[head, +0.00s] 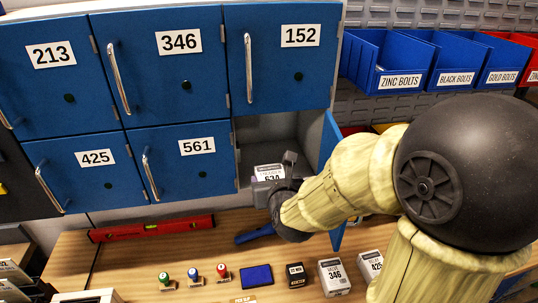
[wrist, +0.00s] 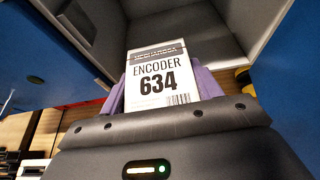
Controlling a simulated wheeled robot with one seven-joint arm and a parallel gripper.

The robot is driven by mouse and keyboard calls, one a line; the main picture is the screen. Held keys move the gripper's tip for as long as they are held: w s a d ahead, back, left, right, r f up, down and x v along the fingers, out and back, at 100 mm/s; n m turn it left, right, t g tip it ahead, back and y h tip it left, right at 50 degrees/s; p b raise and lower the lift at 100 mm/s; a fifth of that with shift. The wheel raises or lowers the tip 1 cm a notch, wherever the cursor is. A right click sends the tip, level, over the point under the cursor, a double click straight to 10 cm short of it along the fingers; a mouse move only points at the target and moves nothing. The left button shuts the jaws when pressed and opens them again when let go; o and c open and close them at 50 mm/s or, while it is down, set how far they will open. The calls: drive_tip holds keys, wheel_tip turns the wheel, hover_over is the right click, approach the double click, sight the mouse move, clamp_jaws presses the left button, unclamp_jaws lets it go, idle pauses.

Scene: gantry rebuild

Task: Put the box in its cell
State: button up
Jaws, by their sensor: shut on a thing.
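A white box labelled ENCODER 634 (wrist: 164,80) is held between the purple-lined fingers of my gripper (wrist: 161,90). In the head view the box (head: 268,172) shows at the mouth of an open grey cell (head: 266,130), in the lower right of the blue cabinet. My gripper (head: 270,182) is shut on the box, partly hidden by my wrist. The cell's blue door (head: 330,140) stands open to the right; its number is not visible. In the wrist view the cell's grey interior (wrist: 190,28) lies beyond the box and looks empty. I cannot tell whether the box touches the cell floor.
Closed doors 152 (head: 287,70), 561 (head: 187,170), 346, 425 and 213 surround the cell. On the wooden bench (head: 200,250) are a red level (head: 150,228), several stamps, a blue ink pad (head: 257,276) and boxes 346 (head: 333,277) and 425 (head: 370,264). Bolt bins (head: 390,62) hang at right.

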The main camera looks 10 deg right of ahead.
drive_tip(key=shift+s+r, duration=0.1)
drive_tip(key=shift+s, duration=0.05)
drive_tip(key=w+p, duration=0.3)
drive_tip(key=w, duration=1.1)
drive_tip(key=shift+w, duration=0.35)
drive_tip(key=shift+w+p, duration=0.15)
drive_tip(key=shift+p, duration=0.2)
drive_tip(key=shift+w+r+p, duration=0.2)
drive_tip(key=shift+w+p, duration=0.55)
drive_tip(key=shift+w, duration=0.3)
drive_tip(key=shift+w+f+p, duration=0.55)
drive_tip(key=shift+w+f, duration=0.05)
drive_tip(key=shift+f, duration=0.35)
drive_tip(key=shift+s, duration=0.15)
